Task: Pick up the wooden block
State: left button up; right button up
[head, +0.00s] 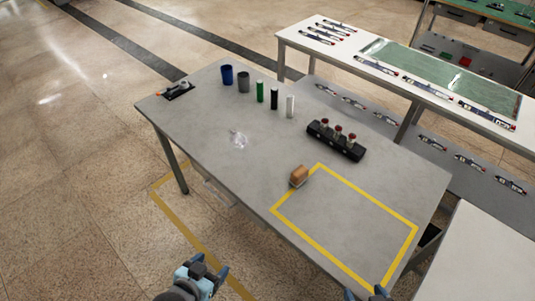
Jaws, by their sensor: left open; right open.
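The wooden block (299,175) is a small orange-brown block on the grey table (215,130). My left gripper (213,273) is open and empty at the bottom, in front of the table, left of and nearer than the block. My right gripper (366,294) shows only its fingertips at the bottom edge, open, to the right of and nearer than the block. Neither gripper touches the block.
A black rack (335,141) with red-topped items stands behind the block. Blue (227,75) and grey (243,82) cups and several cylinders line the back. A clear crumpled item (239,140) lies left of the block. The taped area is empty. A second bench (350,48) stands behind.

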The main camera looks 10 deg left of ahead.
aim_at(299, 176)
jog(key=j+z, duration=0.1)
jog(key=z, duration=0.35)
jog(key=j+z, duration=0.1)
jog(key=z, duration=0.3)
jog(key=j+z, duration=0.1)
jog(key=z, duration=0.35)
jog(key=j+z, duration=0.1)
jog(key=z, duration=0.35)
jog(key=j+z, duration=0.3)
jog(key=k+j+z, duration=0.35)
jog(key=j+z, duration=0.2)
jog(key=j, duration=0.15)
